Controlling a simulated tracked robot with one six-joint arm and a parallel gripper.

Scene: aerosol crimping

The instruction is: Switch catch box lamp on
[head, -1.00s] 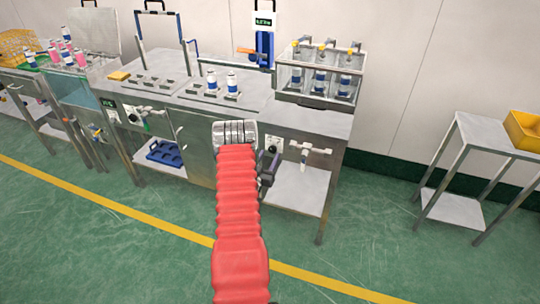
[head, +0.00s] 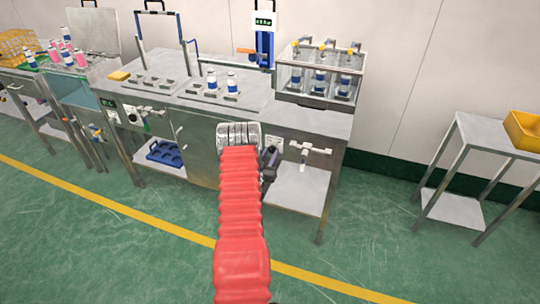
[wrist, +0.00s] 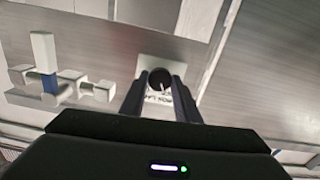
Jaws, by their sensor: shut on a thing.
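A round black rotary knob (wrist: 160,80) with a pale pointer mark sits on a white plate (wrist: 158,68) on the steel bench front. The plate carries lettering too small to read surely. My gripper (wrist: 162,88) has its two dark fingers on either side of the knob and is shut on it. In the head view my gripper (head: 270,163) is at the bench front, left of a white valve fitting, and hides most of the knob. No lit lamp can be made out.
The white valve fitting (head: 308,149) projects from the bench front, right of my gripper; it also shows in the wrist view (wrist: 48,78). A clear-walled box (head: 320,78) with several cans stands on the bench. Open floor lies before the bench.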

